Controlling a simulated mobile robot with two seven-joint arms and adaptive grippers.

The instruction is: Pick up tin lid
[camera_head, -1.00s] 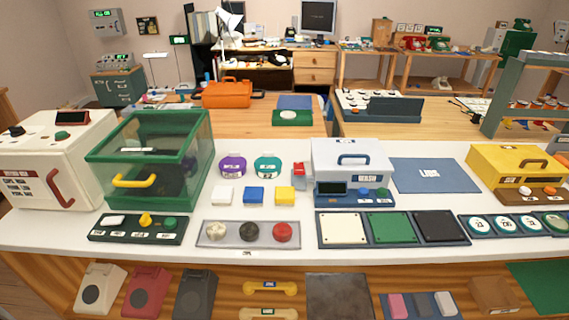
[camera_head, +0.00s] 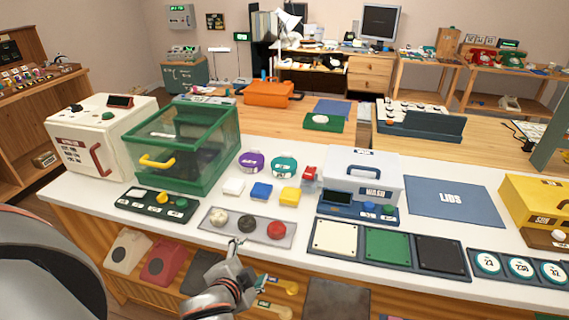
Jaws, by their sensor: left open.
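I cannot tell for sure which thing is the tin lid. A purple round labelled thing (camera_head: 251,162) and a teal one (camera_head: 284,166) stand side by side on the white counter and may be lidded tins. A grey tray (camera_head: 262,238) at the counter's front edge holds a cream knob-like round (camera_head: 219,217), a black one (camera_head: 246,223) and a red one (camera_head: 276,230). A blue mat marked LIDS (camera_head: 455,208) lies bare on the right. My left gripper (camera_head: 235,243) is open and small in view, at the tray's front edge, below the black round. My right gripper is out of view.
A green glass-sided box (camera_head: 222,150) stands left of the tins, and a white-blue machine (camera_head: 360,180) stands right. White, blue and yellow blocks (camera_head: 261,192) lie behind the tray. Cream, green and black panels (camera_head: 387,247) fill the front right.

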